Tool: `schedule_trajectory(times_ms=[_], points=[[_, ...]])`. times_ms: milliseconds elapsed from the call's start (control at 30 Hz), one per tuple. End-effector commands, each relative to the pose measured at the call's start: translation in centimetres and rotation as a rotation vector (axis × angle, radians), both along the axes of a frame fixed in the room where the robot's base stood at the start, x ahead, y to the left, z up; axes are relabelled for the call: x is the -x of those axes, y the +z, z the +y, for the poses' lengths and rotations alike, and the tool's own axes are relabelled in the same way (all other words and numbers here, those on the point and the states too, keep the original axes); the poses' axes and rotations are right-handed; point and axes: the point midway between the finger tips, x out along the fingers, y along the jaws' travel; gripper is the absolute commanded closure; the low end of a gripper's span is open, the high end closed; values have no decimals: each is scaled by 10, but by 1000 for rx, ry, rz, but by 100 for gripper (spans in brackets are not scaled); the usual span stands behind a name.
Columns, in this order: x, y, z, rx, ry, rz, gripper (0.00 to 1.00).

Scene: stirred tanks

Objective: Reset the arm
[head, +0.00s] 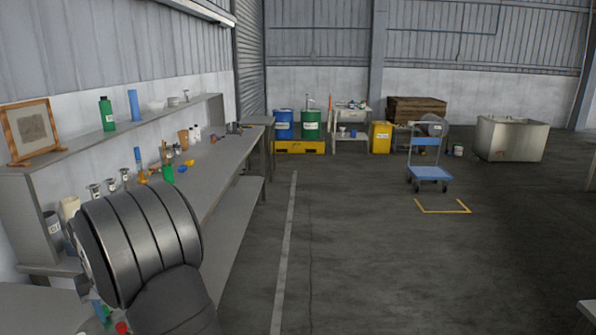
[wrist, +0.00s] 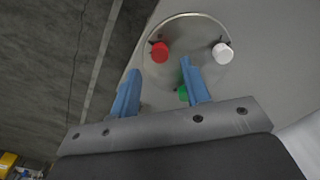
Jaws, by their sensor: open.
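My gripper (wrist: 162,84) shows in the wrist view with its two blue fingers apart and nothing visible between them. Beyond the fingertips is a round metallic plate (wrist: 188,26) on a grey surface. The plate carries a red cap-like piece (wrist: 159,52), a white one (wrist: 222,53) and a green one (wrist: 183,93), the green one partly hidden behind the right finger. I cannot tell whether a finger touches it. In the head view my dark arm fills the lower left and hides most of the gripper.
A long grey workbench (head: 228,161) runs along the left wall with bottles and tools on it. A shelf above holds a green bottle (head: 107,114) and a framed picture (head: 31,131). A blue cart (head: 429,172) stands farther off. The floor (head: 380,260) to the right is clear.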

Motion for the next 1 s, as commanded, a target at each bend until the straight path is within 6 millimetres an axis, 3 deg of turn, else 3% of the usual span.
schedule_trajectory(times_ms=[633, 1000], points=[[0, 131, 0, -2, 0, -2, 57], [1, 54, -1, 4, 0, 4, 57]])
